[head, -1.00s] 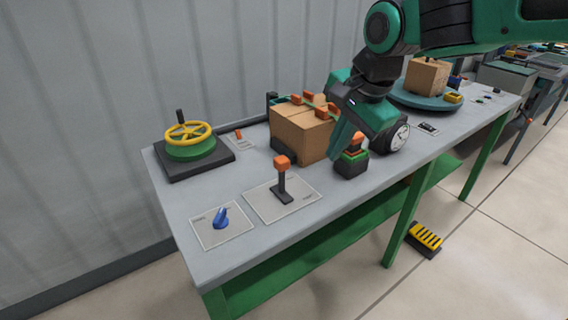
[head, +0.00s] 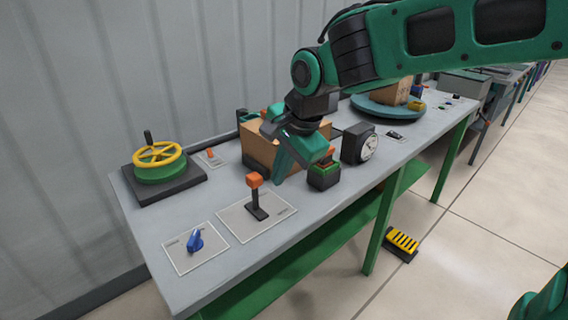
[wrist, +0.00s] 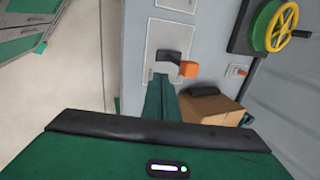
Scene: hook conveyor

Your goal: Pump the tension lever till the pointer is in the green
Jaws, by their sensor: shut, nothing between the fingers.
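An upright black lever with an orange knob (head: 255,180) stands on a pale plate (head: 284,213) near the bench's front edge. In the wrist view its orange knob (wrist: 188,69) is just beyond my fingertips. My gripper (head: 281,180) is shut and empty, pointing down to the right of the lever, apart from it in the head view. A round white-faced gauge (head: 369,147) in a black housing stands farther right; its pointer and coloured zones are too small to read. A second orange-topped device (head: 324,174), green and black, stands between gripper and gauge.
A cardboard box (head: 258,140) with orange clips stands behind my gripper. A blue knob (head: 195,240) is at front left, and a yellow handwheel (head: 158,155) at back left. A turntable (head: 375,108) with a box is farther right. A yellow pedal (head: 402,243) is on the floor.

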